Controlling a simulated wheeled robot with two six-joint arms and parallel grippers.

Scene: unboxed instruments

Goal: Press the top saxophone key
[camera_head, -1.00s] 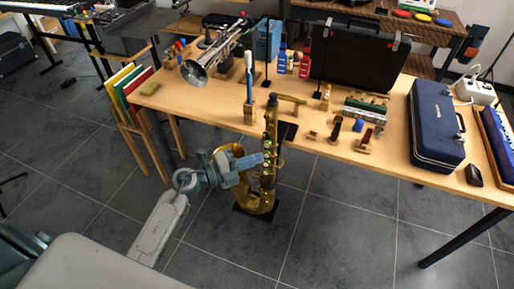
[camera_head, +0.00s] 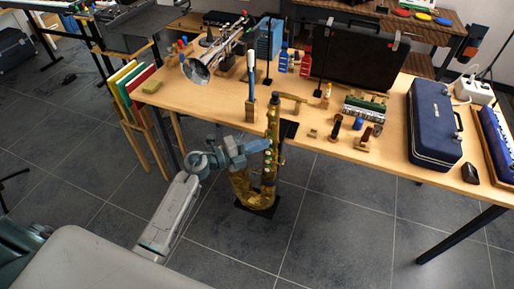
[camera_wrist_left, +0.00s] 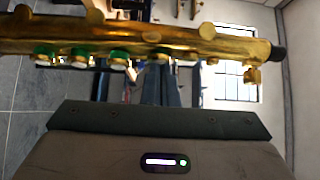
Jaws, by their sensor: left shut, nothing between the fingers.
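The brass saxophone (camera_head: 270,160) stands upright on a black base (camera_head: 258,204) on the floor at the table's front edge. In the left wrist view the saxophone (camera_wrist_left: 230,47) lies across the top of the picture, its mouthpiece end to the right. Several green-rimmed pale keys (camera_wrist_left: 80,57) line its body. My left gripper (camera_head: 262,146) is shut and empty, its tips at the upper part of the body. My right gripper is not in view.
The floor in front is clear.

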